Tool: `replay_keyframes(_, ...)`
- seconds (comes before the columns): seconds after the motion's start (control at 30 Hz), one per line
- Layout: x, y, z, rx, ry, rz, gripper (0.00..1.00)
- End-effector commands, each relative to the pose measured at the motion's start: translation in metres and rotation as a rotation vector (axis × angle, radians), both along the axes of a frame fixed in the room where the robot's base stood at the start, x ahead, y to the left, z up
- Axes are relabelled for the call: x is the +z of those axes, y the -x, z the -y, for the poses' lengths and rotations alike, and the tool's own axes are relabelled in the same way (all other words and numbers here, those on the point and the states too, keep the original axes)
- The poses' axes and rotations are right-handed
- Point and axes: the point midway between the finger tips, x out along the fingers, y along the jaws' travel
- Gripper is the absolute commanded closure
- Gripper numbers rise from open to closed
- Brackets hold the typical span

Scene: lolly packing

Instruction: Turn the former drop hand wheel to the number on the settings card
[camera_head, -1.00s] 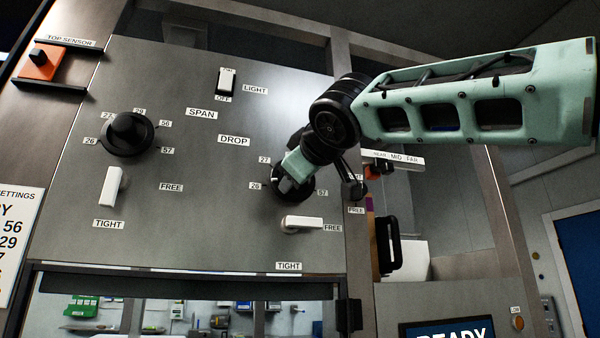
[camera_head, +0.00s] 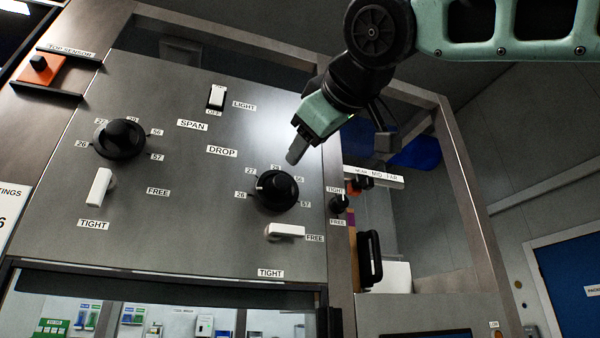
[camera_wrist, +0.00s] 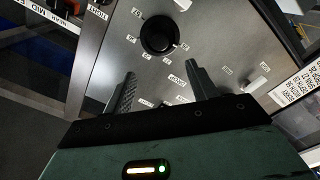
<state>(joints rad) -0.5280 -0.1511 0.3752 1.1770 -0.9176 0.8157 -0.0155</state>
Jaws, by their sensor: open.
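The drop hand wheel (camera_head: 276,190) is a round black knob on the grey panel, below the DROP label (camera_head: 222,151). Numbers from 26 to 57 ring it, and a small white mark shows at its upper left, roughly between 26 and 27. It also shows in the wrist view (camera_wrist: 159,35), ahead of the fingers. My gripper (camera_head: 296,152) is above and to the right of the wheel, apart from it, open and empty. In the wrist view its two fingers (camera_wrist: 160,85) are spread. The settings card (camera_head: 10,215) is cut off at the left edge, mostly unreadable.
The span wheel (camera_head: 120,139) is at the panel's left. White levers stand below each wheel, the drop lever (camera_head: 286,231) pointing at FREE and the span lever (camera_head: 100,187) nearer TIGHT. A small black knob (camera_head: 339,203) and black handle (camera_head: 369,258) lie to the right.

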Motion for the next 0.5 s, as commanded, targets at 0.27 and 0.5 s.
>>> replay_keyframes(0.27,-0.001,0.023,0.007,0.000,0.000,-0.001,0.42)
replay_keyframes(0.5,0.000,0.024,0.007,-0.001,0.001,-0.002,0.42)
